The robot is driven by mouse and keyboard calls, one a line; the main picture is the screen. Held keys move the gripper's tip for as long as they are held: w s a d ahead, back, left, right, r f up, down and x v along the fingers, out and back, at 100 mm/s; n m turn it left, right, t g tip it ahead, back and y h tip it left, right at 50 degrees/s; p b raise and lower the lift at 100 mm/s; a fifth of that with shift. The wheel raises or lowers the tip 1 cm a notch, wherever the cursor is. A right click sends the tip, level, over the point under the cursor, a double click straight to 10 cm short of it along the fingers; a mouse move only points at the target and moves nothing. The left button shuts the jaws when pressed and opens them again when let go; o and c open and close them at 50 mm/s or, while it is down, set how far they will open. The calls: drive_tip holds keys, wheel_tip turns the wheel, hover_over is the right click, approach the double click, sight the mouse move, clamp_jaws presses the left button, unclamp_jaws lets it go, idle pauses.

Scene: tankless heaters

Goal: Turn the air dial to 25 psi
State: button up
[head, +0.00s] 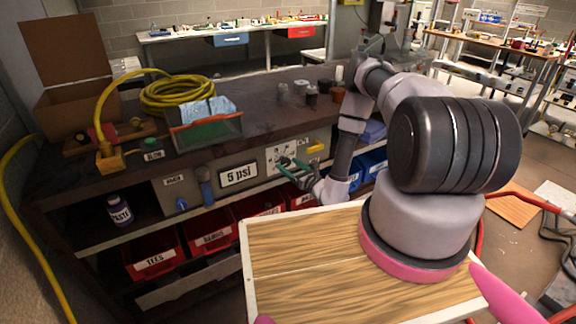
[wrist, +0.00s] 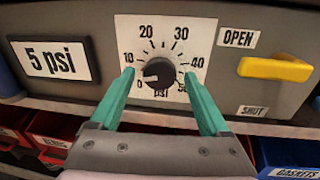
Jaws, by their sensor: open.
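The air dial (wrist: 159,73) is a dark round knob on a white scale plate (wrist: 206,35) marked 0 to 50 psi. Its white pointer mark faces lower left, between 0 and 10. The display sign (wrist: 52,61) left of it reads 5 psi; it also shows in the head view (head: 238,175). My gripper (wrist: 159,74) is open, with its green fingers on either side of the knob in the wrist view and gaps visible between. In the head view my gripper (head: 293,170) is at the panel, partly covering the dial plate.
A yellow valve handle (wrist: 275,69) lies level right of the dial, between OPEN and SHUT labels. Red bins (head: 212,232) and blue bins sit below the panel.

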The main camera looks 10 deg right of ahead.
drive_tip(key=shift+w+a, duration=0.25)
drive_tip(key=shift+w, duration=0.25)
drive_tip(key=shift+c, duration=0.3)
clamp_jaws()
